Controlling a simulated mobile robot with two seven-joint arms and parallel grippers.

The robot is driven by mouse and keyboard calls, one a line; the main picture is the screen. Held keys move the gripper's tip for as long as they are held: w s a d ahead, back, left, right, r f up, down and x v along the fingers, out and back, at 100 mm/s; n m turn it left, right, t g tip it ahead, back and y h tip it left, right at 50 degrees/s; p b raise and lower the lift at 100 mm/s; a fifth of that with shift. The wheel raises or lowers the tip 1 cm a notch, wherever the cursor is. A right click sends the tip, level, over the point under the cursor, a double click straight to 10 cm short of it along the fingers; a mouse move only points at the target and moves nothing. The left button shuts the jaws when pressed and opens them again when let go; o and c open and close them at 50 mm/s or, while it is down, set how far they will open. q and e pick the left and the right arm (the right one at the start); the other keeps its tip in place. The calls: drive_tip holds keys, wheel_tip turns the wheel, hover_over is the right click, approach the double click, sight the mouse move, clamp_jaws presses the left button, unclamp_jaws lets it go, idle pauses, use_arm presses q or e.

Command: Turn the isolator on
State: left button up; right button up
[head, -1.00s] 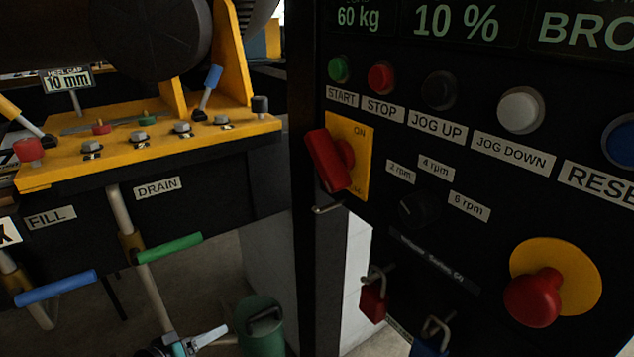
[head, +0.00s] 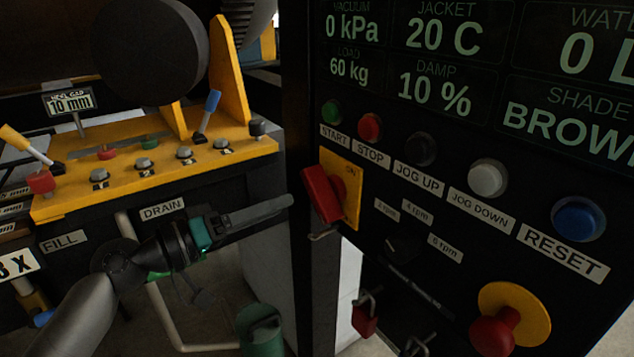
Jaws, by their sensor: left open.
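The isolator is a red rotary handle (head: 321,194) on a yellow plate (head: 351,190) at the left edge of the black control panel. The word ON shows at the top of the plate; the lower label is hidden behind the handle. The handle stands tilted, its upper end leaning left of the ON mark. My left gripper (head: 284,206) comes in from the lower left, pointing right, with its fingers just left of the handle and apart from it in the picture. It is open and empty. My right gripper is out of view.
The panel holds START, STOP and jog buttons, a speed knob (head: 401,247), a red emergency stop (head: 494,334) and a red padlock (head: 364,319). A yellow shelf (head: 130,187) with bolts and levers is at left. A green bin (head: 259,330) stands below.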

sight(311, 194)
use_arm(q)
drive_tip(key=p+x, duration=0.2)
drive_tip(key=x, duration=0.7)
drive_tip(key=shift+c, duration=0.2)
clamp_jaws()
